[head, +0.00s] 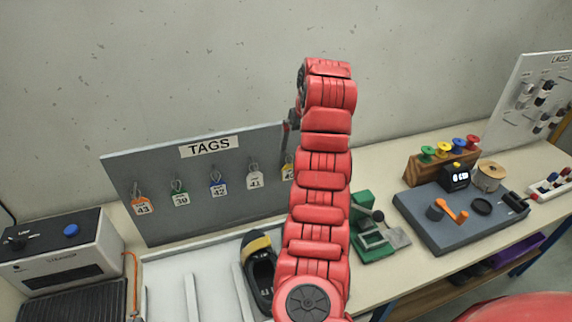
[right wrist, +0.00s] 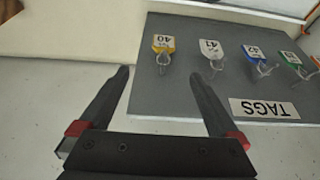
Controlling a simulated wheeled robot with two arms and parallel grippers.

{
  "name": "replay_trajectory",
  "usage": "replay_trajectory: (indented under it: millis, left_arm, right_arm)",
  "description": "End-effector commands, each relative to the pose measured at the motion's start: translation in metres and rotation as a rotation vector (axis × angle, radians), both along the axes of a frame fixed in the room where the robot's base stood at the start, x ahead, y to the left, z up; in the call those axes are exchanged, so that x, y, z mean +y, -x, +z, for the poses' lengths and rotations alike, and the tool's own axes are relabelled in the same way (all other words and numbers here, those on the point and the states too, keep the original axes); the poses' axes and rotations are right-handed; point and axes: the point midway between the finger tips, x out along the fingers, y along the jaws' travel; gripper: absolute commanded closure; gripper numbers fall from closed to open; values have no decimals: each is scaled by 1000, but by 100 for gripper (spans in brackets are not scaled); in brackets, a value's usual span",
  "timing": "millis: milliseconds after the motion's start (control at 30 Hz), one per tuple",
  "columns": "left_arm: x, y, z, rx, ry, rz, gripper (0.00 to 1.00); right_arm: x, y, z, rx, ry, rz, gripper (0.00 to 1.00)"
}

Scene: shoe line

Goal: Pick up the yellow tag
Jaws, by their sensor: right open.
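The yellow tag (head: 287,172), marked 40, hangs from a hook on the grey TAGS board (head: 150,215). In the head view my right arm hides part of it. In the right wrist view the yellow tag (right wrist: 163,43) shows whole, upside down, beyond the fingertips and roughly between their lines. My right gripper (right wrist: 160,75) is open and empty, with its two dark fingers spread and apart from the tag. In the head view only a small part of the right gripper (head: 291,123) shows beside the arm. My left gripper is not in view.
White (head: 255,180), blue (head: 218,188), green (head: 180,198) and orange (head: 142,207) tags hang left of the yellow one. A dark shoe (head: 262,275) stands below the board. A green press (head: 372,235) and a grey tool base (head: 455,235) stand to the right.

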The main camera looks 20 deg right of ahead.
Motion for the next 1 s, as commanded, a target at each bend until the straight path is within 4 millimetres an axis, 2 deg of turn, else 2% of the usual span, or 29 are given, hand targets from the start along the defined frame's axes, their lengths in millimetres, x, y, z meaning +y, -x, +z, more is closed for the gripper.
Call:
replay_trajectory:
  millis: [300,700,767,1000]
  left_arm:
    - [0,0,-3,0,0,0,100]
    - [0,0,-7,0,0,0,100]
    - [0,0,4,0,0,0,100]
    - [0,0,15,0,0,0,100]
  right_arm:
    - [-2,-16,-47,5,3,-1,3]
    - [1,-34,-88,3,-2,1,3]
    - [3,-38,-92,7,-1,2,3]
    - [3,-44,-109,4,-1,0,3]
